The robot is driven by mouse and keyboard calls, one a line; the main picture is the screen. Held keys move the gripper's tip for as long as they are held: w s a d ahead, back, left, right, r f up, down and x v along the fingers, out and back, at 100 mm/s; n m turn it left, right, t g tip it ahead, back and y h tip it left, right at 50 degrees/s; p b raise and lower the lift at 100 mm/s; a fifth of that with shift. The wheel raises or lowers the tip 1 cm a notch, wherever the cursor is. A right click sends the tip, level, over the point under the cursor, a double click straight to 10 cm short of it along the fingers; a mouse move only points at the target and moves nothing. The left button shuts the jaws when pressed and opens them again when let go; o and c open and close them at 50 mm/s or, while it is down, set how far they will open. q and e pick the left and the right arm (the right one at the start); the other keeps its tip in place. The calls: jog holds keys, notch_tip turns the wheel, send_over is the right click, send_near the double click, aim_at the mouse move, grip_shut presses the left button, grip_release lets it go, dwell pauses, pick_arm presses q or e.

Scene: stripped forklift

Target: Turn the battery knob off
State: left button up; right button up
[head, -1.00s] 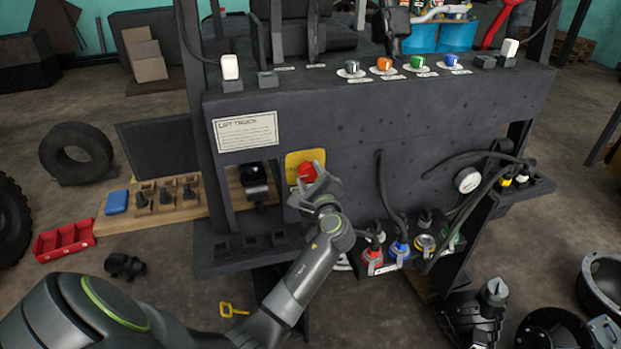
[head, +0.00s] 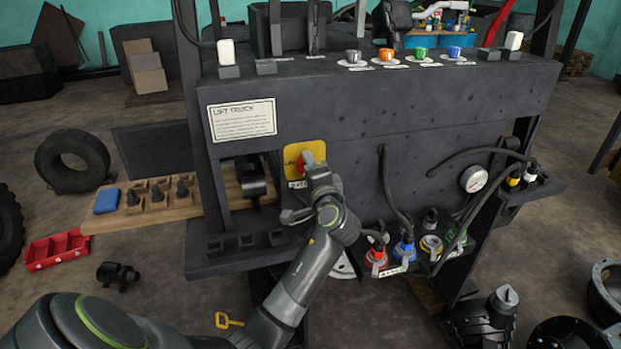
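The red battery knob (head: 306,161) sits on a yellow plate (head: 293,156) on the front of the dark forklift body. My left gripper (head: 316,173) is at the knob, coming from below right, and covers its lower right part. The fingers overlap the knob in the picture; whether they are closed around it is hidden. The plate's lettering is partly visible, but the knob's pointing direction cannot be read. My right gripper is not in view.
Cables and coloured plugs (head: 404,251) hang right of my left arm, with a pressure gauge (head: 473,179) beyond. A dark ledge (head: 220,263) juts out below left of the knob. Coloured switches (head: 386,55) line the top panel. A red tray (head: 58,249) lies on the floor.

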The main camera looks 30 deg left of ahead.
pick_arm(q)
jog(key=shift+n+b, duration=2.4)
jog(key=shift+n, duration=1.3)
jog(key=o, duration=1)
